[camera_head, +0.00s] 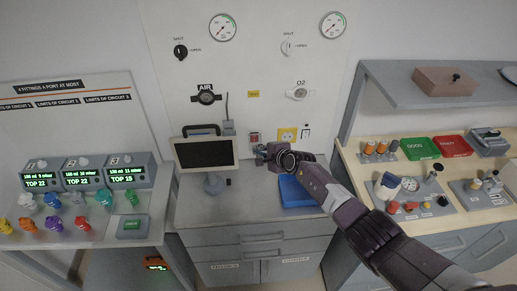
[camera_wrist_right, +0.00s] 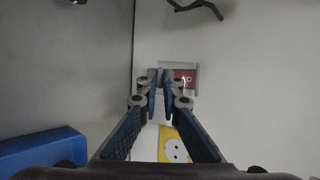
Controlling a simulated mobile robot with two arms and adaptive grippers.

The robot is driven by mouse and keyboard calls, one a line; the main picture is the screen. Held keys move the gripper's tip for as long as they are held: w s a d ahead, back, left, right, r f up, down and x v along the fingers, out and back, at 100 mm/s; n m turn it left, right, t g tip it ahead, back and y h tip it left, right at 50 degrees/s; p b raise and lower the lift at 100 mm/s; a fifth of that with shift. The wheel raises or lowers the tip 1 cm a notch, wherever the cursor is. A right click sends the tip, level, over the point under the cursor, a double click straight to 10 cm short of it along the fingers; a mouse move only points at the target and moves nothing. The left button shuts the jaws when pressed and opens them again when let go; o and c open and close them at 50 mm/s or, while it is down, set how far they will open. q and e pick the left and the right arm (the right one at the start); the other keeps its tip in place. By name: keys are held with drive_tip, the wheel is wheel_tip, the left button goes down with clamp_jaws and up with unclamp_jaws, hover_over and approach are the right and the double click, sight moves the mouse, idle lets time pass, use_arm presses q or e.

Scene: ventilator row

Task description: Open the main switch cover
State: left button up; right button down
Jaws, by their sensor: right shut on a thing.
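The main switch (camera_head: 254,137) is a small red unit in a grey frame on the white wall, right of the monitor. In the right wrist view the red switch (camera_wrist_right: 184,80) lies just beyond my fingertips, with a pale marking on it. Its cover (camera_wrist_right: 196,76) shows as a grey surround; its outline is hard to make out and the fingers hide its left part. My right gripper (camera_head: 262,153) is at the wall just below the switch. In the wrist view its fingers (camera_wrist_right: 160,85) are nearly together, closed on the cover's edge. My left gripper is out of view.
A yellow socket (camera_head: 287,134) is right of the switch. The monitor (camera_head: 206,153) stands close on the left. A blue tray (camera_head: 296,191) lies on the counter below my right arm. Gauges and valves are on the wall above. Side benches (camera_head: 480,215) hold small parts.

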drive_tip(key=shift+f, duration=0.1)
idle(0.3)
drive_tip(key=c, duration=2.1)
unclamp_jaws()
drive_tip(key=shift+s, duration=0.1)
drive_tip(key=shift+v, duration=6)
